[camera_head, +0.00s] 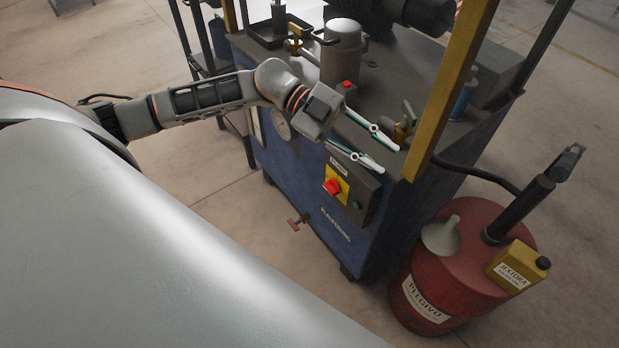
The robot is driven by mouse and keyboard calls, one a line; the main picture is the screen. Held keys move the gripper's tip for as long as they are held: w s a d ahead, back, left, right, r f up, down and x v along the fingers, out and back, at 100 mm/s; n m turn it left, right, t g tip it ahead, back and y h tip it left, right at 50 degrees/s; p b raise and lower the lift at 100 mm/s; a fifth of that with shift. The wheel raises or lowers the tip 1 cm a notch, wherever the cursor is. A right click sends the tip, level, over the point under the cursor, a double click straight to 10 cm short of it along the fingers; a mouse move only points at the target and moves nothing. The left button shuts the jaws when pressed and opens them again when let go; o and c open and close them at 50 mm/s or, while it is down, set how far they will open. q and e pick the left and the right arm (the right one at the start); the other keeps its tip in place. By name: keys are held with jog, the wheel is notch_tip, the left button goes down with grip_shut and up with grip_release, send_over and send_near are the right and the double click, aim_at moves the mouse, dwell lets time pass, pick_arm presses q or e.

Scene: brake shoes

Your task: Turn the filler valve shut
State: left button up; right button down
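My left gripper (387,158) reaches in from the left over the front edge of the blue machine (290,165). Its two pale fingers are spread apart with nothing between them. A brass valve (402,132) with an upright grey lever stands on the machine top at the right corner, just beyond the upper fingertip; I cannot tell whether they touch. A black hose runs from near this valve to the drum. Another brass fitting (295,42) stands at the back left of the top. No label shows which one is the filler valve. My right gripper is out of view.
A yellow post (450,90) rises close to the right of the brass valve. Below the gripper is a switch box (350,192) with a red knob. A red drum (465,260) carries a funnel and a yellow can (515,262).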

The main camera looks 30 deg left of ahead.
pick_arm(q)
jog(key=a+f+n+t+y, duration=0.3)
jog(key=a+f+n+t, duration=0.2)
jog(key=f, duration=0.5)
jog(key=s+a+f+n+t+y, duration=0.1)
jog(key=a+f+n+t+y, duration=0.3)
jog(key=a+f, duration=0.5)
jog(key=shift+s+a+f+n+t, duration=0.25)
jog(key=shift+f+n+t, duration=0.35)
jog(key=shift+n+t, duration=0.5)
